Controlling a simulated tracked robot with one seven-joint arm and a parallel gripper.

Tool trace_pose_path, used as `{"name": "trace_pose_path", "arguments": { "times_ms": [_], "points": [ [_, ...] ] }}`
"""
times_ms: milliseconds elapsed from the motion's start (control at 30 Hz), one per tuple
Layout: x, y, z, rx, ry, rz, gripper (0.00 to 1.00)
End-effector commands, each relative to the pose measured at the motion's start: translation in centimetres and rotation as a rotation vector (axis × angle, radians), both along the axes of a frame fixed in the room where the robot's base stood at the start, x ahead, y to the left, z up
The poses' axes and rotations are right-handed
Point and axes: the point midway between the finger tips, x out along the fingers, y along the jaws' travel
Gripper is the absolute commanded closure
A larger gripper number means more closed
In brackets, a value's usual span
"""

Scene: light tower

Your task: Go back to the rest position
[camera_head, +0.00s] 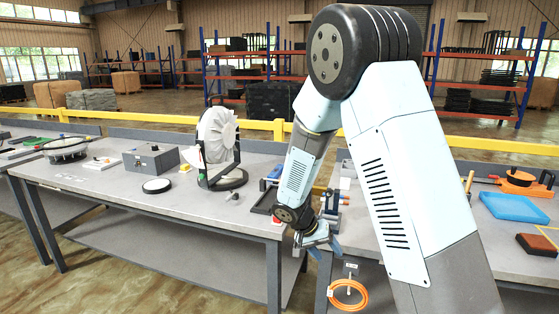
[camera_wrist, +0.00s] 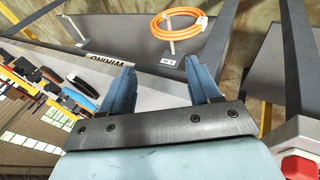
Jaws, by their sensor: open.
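My gripper (camera_head: 322,240) hangs at the front edge of the workbench (camera_head: 130,196), near the gap between two benches, with my arm bent down from above. In the wrist view my gripper (camera_wrist: 155,88) shows two blue fingers held wide apart, with nothing between them. A coiled orange cable (camera_head: 348,295) hangs on the front of the right bench, below my gripper. The cable also shows in the wrist view (camera_wrist: 178,14), beyond the fingers and apart from them.
A blue pad (camera_head: 514,207) lies on the right bench. A red button (camera_wrist: 299,167) is close at the wrist view's lower right. A yellow rail (camera_head: 180,120) runs behind.

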Motion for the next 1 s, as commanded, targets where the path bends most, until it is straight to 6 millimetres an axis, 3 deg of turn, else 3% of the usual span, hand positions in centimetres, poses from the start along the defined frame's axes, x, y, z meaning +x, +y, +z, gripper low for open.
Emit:
{"name": "trace_pose_path", "arguments": {
  "times_ms": [100, 400, 1000],
  "points": [
    [-0.8, -1.3, 3.4, 0.054, -0.002, -0.004, 0.38],
    [-3.9, -4.2, 10.6, 0.179, -0.007, 0.015, 0.38],
    [-13.0, -8.6, 21.8, 0.388, -0.105, 0.138, 0.38]
  ]
}}
